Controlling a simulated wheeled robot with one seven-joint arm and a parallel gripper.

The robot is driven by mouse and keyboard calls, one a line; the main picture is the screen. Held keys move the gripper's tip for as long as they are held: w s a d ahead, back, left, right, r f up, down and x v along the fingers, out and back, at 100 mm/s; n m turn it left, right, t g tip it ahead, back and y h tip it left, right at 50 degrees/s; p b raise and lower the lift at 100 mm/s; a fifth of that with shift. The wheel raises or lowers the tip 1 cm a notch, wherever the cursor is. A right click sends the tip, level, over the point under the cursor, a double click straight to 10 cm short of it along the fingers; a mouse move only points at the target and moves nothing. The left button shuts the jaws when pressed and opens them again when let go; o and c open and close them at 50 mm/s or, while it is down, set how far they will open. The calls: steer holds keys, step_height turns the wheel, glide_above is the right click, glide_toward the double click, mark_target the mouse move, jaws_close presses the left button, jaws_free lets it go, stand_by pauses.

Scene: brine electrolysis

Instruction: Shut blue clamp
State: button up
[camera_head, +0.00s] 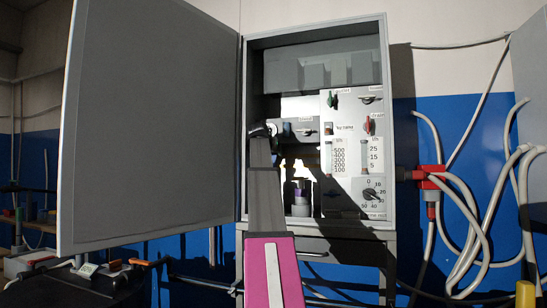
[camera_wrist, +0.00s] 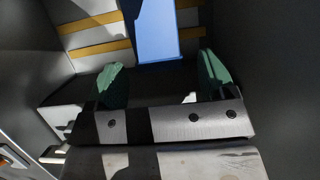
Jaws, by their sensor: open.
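I cannot make out the blue clamp for certain in either view; my arm covers part of the open cabinet's (camera_head: 389,110) left side. My gripper (camera_head: 266,130) is at the left of the cabinet opening, beside a small grey panel (camera_head: 302,130). Its jaws are hard to see in the head view. In the wrist view my gripper (camera_wrist: 161,80) has two green fingertips set wide apart, with nothing seen held between them. A plain blue area (camera_wrist: 157,30) shows beyond the gap; I cannot tell what it is.
A large grey door (camera_head: 150,120) stands open at the left. The control panel (camera_head: 352,145) carries a green knob (camera_head: 333,100), a red knob (camera_head: 368,124) and a dial (camera_head: 370,194). A dark vessel (camera_head: 299,207) stands low inside. Red connectors (camera_head: 429,178) and pale hoses are at the right.

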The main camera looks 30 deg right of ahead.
mark_target(273, 155)
steer(key=shift+x, duration=1.8)
steer(key=c, duration=1.3)
steer(key=shift+s+a, duration=0.1)
steer(key=shift+a, duration=0.1)
